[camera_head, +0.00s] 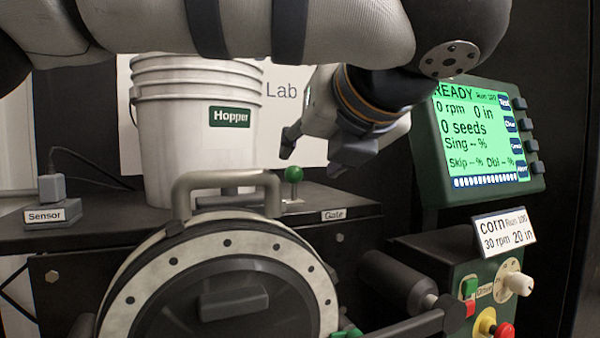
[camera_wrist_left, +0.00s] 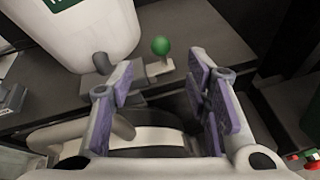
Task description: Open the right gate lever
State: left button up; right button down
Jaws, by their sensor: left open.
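The gate lever is a short stem with a green ball knob (camera_head: 294,174), standing on the dark deck behind the round meter housing, near the "Gate" label (camera_head: 333,215). In the left wrist view the green knob (camera_wrist_left: 160,46) lies ahead of and between the finger directions, on a small light plate. My left gripper (camera_head: 288,142) comes down from the upper right, just above and behind the knob in the head view. Its purple-padded fingers (camera_wrist_left: 160,78) are spread and empty, apart from the lever. My right gripper is not seen.
The white hopper bucket (camera_head: 195,135) stands left of the lever. A grey curved handle (camera_head: 225,180) rises in front, on the round meter (camera_head: 215,290). The green-lit display (camera_head: 480,140) and control box (camera_head: 490,300) are at the right. A sensor block (camera_head: 52,213) sits far left.

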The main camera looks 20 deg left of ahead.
aim_at(297, 172)
pick_arm(q)
jog(key=x, duration=1)
jog(key=shift+w+f, duration=0.1)
jog(key=shift+f, duration=0.1)
grip_shut()
jog(key=shift+w, duration=0.1)
